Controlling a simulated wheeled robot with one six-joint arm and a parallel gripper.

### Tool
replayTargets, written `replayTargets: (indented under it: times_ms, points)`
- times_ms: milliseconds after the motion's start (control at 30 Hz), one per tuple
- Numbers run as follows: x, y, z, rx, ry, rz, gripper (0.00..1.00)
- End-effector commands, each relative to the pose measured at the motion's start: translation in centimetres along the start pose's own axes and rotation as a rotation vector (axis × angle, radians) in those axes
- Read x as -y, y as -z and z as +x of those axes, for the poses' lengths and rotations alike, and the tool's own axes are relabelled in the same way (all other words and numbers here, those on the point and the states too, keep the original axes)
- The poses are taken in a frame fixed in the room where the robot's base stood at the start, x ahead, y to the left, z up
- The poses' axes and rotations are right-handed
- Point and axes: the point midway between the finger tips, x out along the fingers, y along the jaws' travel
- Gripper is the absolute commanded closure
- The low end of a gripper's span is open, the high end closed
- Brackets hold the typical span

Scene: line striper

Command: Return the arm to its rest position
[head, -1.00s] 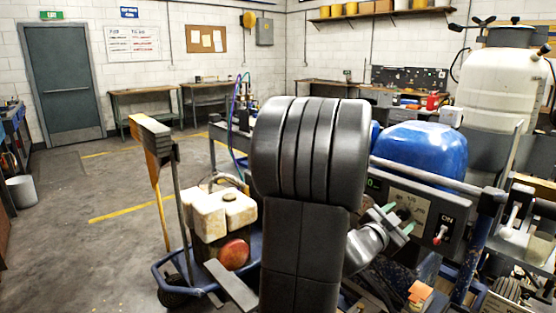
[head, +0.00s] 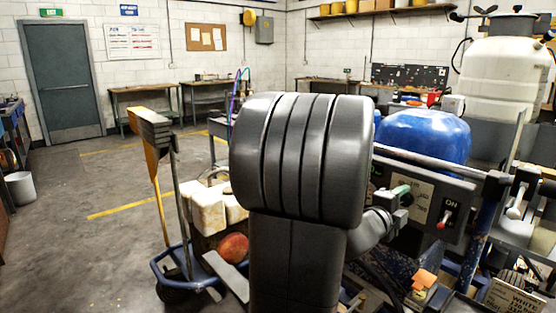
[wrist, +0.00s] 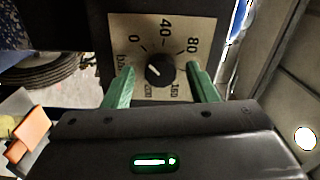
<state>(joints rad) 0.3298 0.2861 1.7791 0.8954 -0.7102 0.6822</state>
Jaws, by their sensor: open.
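My arm's dark ribbed joint (head: 300,160) fills the middle of the head view. My gripper (head: 400,195) is partly hidden beside it, in front of the control panel (head: 425,200). In the wrist view, the green fingers of my gripper (wrist: 160,75) are spread apart with nothing held between them. A black dial knob (wrist: 160,70) on a beige scale plate (wrist: 125,32) shows between the fingers. The scale carries marks such as 0, 40 and 80. I cannot tell whether a finger touches the plate.
The panel's ON switch (head: 447,217) has a red lever. A blue rounded cover (head: 425,135) and a white tank (head: 500,75) are behind it. A blue wheeled frame (head: 165,270) carries pale containers (head: 207,210). Open floor (head: 95,240) lies to the left.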

Motion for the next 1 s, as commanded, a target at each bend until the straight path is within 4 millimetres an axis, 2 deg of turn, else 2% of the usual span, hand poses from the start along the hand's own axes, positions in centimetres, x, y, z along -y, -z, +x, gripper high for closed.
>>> replayTargets:
  times_ms: [433,633,1000]
  points:
    - [0.03,0.02,0.01,0.0,0.002,0.352,0.48]
    - [0.05,0.02,0.01,0.0,0.001,0.408,0.48]
    - [0.08,-0.01,-0.02,0.001,0.001,0.411,0.48]
